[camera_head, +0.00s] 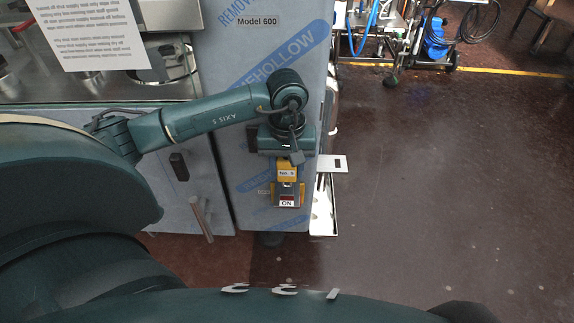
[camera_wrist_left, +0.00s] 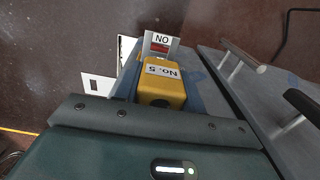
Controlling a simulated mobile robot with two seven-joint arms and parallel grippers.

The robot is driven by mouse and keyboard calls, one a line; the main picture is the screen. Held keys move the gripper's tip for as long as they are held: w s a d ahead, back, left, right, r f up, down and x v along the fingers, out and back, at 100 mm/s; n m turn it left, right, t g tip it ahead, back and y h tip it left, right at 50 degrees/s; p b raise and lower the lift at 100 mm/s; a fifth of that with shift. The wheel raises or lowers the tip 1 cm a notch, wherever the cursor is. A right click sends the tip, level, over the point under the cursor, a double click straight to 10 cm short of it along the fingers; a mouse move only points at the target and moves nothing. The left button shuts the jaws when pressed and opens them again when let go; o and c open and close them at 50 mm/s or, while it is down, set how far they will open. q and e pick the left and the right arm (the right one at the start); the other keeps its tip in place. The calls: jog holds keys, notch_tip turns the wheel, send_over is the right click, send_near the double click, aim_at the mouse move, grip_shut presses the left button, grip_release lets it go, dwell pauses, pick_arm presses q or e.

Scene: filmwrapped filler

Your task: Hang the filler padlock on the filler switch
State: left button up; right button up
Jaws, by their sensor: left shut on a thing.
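The filler padlock (camera_head: 287,172) is a yellow block with a white "No. 5" label. My left gripper (camera_head: 288,158) is shut on it, in front of the blue-filmed cabinet. The padlock also shows in the left wrist view (camera_wrist_left: 162,86), at the gripper's edge. Its shackle cannot be made out. The filler switch (camera_head: 288,196) is just below the padlock in the head view, with a white "ON" label and a dark red window on a yellow and grey mount. It also shows in the left wrist view (camera_wrist_left: 161,44), just beyond the padlock. Whether padlock and switch touch, I cannot tell.
The film-wrapped cabinet (camera_head: 232,75) stands behind my gripper. A white slotted plate (camera_head: 340,163) juts out at its right. A bar handle (camera_head: 201,218) sticks out at lower left.

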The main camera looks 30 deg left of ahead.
aim_at(287, 187)
pick_arm(q)
jog(key=shift+f+b, duration=0.95)
jog(key=shift+f, duration=0.25)
jog(key=shift+f+b, duration=2.3)
jog(key=shift+f, duration=0.05)
pick_arm(e)
jog(key=shift+s+d+t, duration=0.6)
jog(key=shift+d+t, duration=0.3)
jog(key=shift+t, duration=0.1)
pick_arm(q)
jog(key=shift+f+b, duration=0.35)
jog(key=shift+b, duration=0.15)
pick_arm(e)
jog(key=shift+f, duration=0.6)
